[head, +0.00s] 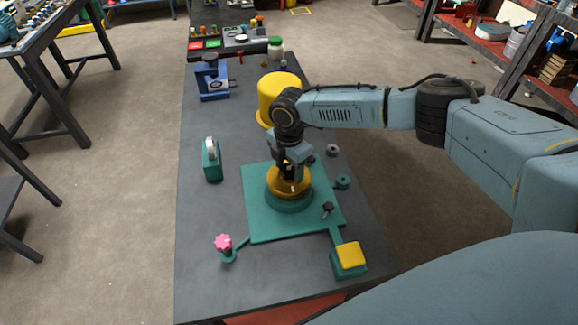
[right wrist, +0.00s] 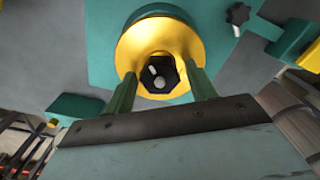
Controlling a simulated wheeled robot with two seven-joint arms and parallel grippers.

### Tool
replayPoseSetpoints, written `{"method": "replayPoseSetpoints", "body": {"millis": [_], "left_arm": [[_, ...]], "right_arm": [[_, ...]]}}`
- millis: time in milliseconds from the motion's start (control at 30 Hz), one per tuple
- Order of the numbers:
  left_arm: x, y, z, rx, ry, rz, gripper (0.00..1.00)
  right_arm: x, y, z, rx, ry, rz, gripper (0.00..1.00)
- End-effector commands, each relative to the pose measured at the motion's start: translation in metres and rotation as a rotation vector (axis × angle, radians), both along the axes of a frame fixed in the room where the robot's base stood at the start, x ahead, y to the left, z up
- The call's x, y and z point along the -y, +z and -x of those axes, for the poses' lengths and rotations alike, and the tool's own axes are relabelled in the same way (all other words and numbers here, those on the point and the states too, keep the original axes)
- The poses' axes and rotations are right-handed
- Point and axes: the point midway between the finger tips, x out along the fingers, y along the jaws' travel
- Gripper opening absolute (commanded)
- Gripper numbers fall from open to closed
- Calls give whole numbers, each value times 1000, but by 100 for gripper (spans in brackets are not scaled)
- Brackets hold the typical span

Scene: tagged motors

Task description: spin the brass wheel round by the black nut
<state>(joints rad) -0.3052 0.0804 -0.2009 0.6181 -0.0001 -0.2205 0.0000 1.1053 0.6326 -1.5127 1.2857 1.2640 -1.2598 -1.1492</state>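The brass wheel (head: 272,187) lies flat on a round green base on the green plate (head: 265,228). It shows large in the right wrist view (right wrist: 150,38). The black nut (right wrist: 149,66) sits in the wheel's middle, around a pale stud end. My right gripper (head: 289,172) reaches down over the wheel from above. My left gripper is out of view.
On the plate stands a black knob (head: 327,208). Around it are a yellow-topped block (head: 350,255), a pink knob (head: 222,242), a green holder with a pale disc (head: 211,160) and a tall yellow dome (head: 275,92). A blue fixture (head: 212,78) stands farther back. The bench's front left is bare.

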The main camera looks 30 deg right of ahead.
Motion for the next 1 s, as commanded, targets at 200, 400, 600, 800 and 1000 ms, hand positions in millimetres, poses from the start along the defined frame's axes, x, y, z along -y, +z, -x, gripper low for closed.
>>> {"method": "replayPoseSetpoints", "body": {"millis": [200, 400, 600, 800, 1000], "left_arm": [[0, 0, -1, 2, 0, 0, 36], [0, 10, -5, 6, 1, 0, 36], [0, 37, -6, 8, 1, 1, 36], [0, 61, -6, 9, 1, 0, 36], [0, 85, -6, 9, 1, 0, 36]], "right_arm": [[0, 0, 0, -1, 0, 0, 27], [0, 1, 2, -4, -68, 0, 26], [-1, 4, 2, -5, -331, -1, 26], [-1, 3, 3, -7, -624, 0, 26], [-2, 3, 3, -7, -950, 1, 25]]}}
